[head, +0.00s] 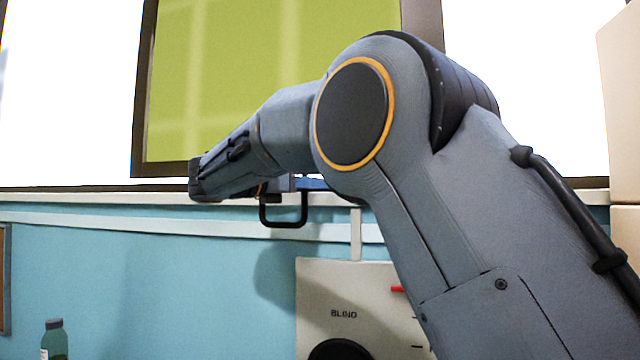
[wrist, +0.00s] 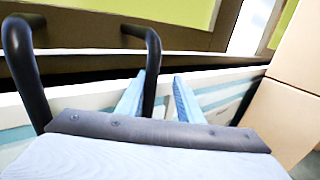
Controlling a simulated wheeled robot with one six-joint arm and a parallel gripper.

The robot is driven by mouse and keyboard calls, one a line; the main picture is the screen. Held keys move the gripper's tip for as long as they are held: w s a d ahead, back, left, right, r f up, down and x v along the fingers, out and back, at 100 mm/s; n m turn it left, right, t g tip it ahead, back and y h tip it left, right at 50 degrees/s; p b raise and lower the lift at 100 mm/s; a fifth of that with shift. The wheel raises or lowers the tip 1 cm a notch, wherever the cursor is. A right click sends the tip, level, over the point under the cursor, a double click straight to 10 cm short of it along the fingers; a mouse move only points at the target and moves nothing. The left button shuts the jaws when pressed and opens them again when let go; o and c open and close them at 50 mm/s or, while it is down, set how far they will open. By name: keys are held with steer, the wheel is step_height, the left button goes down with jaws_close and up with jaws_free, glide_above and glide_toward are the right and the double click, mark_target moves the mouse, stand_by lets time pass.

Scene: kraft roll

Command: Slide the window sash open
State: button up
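The window sash (head: 146,100) has a brown frame around a yellow-green pane and stands behind my arm in the head view. Its lower frame crosses the top of the wrist view (wrist: 90,32). A black U-shaped handle (head: 283,224) hangs below the sill line in the head view. In the wrist view, its two bent legs show, the right leg (wrist: 151,70) and the thicker-looking left one. My gripper (wrist: 164,82) has two blue fingers spread apart. The right leg appears to pass between them, nearer the left finger; contact cannot be told. The handle's lower bar is hidden behind my gripper there.
A pale sill (head: 90,197) runs below the window above a blue wall. A cream panel marked BLIND (head: 325,285) is below the handle. A green bottle (head: 54,340) stands at lower left. Tan boxes (head: 625,110) stand at the right, also in the wrist view (wrist: 297,85).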

steer(key=p+v, duration=0.2)
steer(key=v, duration=0.4)
stand_by(0.6)
steer(key=shift+r+p, duration=0.1)
steer(key=shift+p, duration=0.55)
steer(key=shift+a+b, duration=0.15)
steer(key=shift+b, duration=0.9)
